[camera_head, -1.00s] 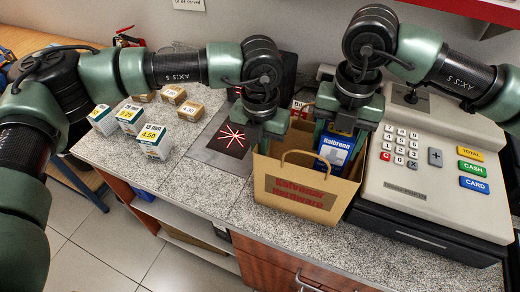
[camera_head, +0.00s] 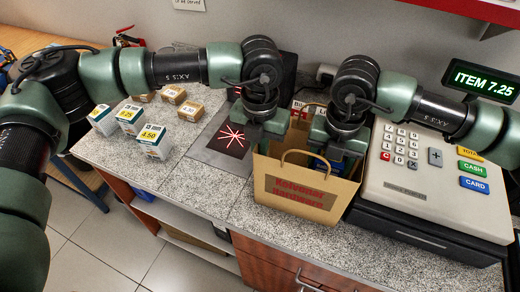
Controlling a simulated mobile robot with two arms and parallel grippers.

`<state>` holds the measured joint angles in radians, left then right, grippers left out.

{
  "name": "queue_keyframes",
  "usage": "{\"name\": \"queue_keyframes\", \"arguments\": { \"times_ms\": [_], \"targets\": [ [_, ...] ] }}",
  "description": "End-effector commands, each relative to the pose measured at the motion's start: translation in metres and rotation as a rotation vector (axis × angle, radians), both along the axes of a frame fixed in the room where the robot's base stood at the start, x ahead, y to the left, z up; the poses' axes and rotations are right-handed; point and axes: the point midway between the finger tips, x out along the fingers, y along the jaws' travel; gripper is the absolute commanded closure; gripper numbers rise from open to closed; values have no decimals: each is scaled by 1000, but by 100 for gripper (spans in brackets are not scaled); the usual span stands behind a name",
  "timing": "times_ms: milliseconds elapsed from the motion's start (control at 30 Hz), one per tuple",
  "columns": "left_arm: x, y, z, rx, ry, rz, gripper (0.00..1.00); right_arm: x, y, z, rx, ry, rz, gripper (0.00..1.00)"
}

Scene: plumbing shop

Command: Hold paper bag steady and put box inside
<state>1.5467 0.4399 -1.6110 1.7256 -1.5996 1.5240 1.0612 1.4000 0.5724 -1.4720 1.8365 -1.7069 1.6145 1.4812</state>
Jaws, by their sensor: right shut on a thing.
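The brown paper bag (camera_head: 270,190), with red lettering and a handle, stands upright and open on the counter. My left gripper (camera_head: 264,134) is at the bag's left rim; its fingertips are too hidden to show whether they are shut on it. My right gripper (camera_head: 338,152) is over the bag's mouth, its fingers down at the opening. It is shut on the blue box (camera_head: 322,166), of which only a small part shows inside the bag, beneath the gripper. The box's lower part is hidden by the bag's front wall.
A cash register (camera_head: 425,185) stands close on the bag's right; its green display (camera_head: 484,82) reads ITEM 7.25. A dark scanner plate (camera_head: 231,138) with red lines lies left of the bag. Several small boxes (camera_head: 153,141) stand further left. Speckled counter is clear between.

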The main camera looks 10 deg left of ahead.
Motion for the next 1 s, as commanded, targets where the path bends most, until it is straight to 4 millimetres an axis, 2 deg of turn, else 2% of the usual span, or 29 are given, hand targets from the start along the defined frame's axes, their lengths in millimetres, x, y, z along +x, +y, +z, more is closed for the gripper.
{"name": "queue_keyframes", "arguments": {
  "times_ms": [400, 767, 800, 867, 900, 1000],
  "targets": [
    [0, 0, 0, 0, 0, 0, 100, 0, 0, -33, 1, 1, 1, 94],
    [0, 0, 0, 0, 0, 0, 100, 0, 0, -37, 1, -1, 1, 94],
    [0, 0, 0, 0, 0, 0, 100, 0, 0, -37, 1, -1, 1, 38],
    [0, 0, 0, 0, 0, 0, 100, 0, 0, -37, 1, -1, 1, 22],
    [0, 0, 0, 0, 0, 0, 100, 0, 0, -37, 1, -1, 1, 18],
    [0, 0, 0, -1, 0, 0, 100, 0, 0, -37, 1, -1, 1, 18]
  ]
}}
